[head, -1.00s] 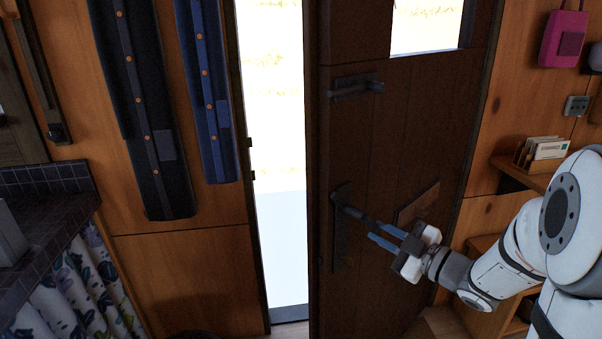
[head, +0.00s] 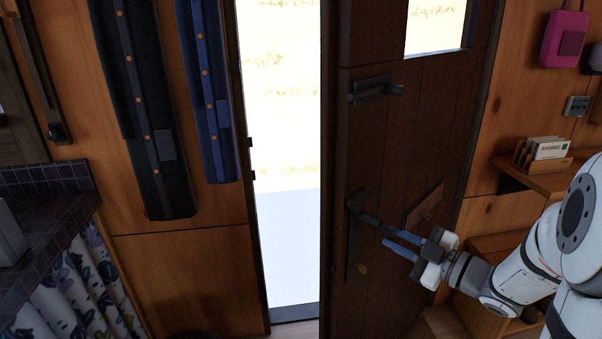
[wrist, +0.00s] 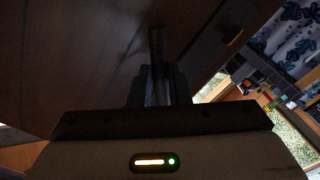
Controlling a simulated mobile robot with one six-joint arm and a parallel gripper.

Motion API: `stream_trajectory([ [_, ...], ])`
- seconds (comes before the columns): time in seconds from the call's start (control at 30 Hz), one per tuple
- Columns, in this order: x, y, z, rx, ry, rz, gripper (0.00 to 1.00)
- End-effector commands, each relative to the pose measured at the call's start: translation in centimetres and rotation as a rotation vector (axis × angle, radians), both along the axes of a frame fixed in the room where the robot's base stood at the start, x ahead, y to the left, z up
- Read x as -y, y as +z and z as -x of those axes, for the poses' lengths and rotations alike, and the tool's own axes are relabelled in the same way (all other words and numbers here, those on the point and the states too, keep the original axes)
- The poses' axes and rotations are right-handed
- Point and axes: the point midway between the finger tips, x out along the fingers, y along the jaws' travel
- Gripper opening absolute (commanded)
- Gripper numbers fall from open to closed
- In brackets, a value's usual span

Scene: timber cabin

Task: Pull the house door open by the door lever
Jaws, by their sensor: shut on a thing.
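The house door (head: 385,130) is dark brown wood and stands partly open, with a bright gap on its left side. The door lever (head: 372,217) sticks out to the right from a dark upright plate on the door. My gripper (head: 400,240) has bluish fingers and is shut on the lever near its free end. In the wrist view the dark lever (wrist: 157,45) runs up from between my fingers (wrist: 153,85). The wrist view is dark, so the exact contact is hard to see.
A dark bolt (head: 375,90) sits higher on the door. A wooden shelf with a card holder (head: 543,153) is on the right wall, near my arm. Dark coats (head: 150,110) hang left of the doorway. A tiled counter (head: 45,215) stands at far left.

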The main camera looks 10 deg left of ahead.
Motion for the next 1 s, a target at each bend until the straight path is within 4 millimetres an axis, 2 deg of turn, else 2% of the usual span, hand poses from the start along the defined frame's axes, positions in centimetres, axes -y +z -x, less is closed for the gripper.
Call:
stream_trajectory([
  [0.5, 2.6, -0.2, 1.6, -0.005, 0.040, 0.000, 0.00],
  [0.83, 2.8, -0.2, 1.8, -0.005, 0.046, 0.002, 0.00],
  [0.87, 2.8, -0.2, 1.8, -0.005, 0.047, 0.002, 0.18],
  [1.0, 2.8, -0.2, 1.7, -0.004, 0.046, 0.001, 0.30],
])
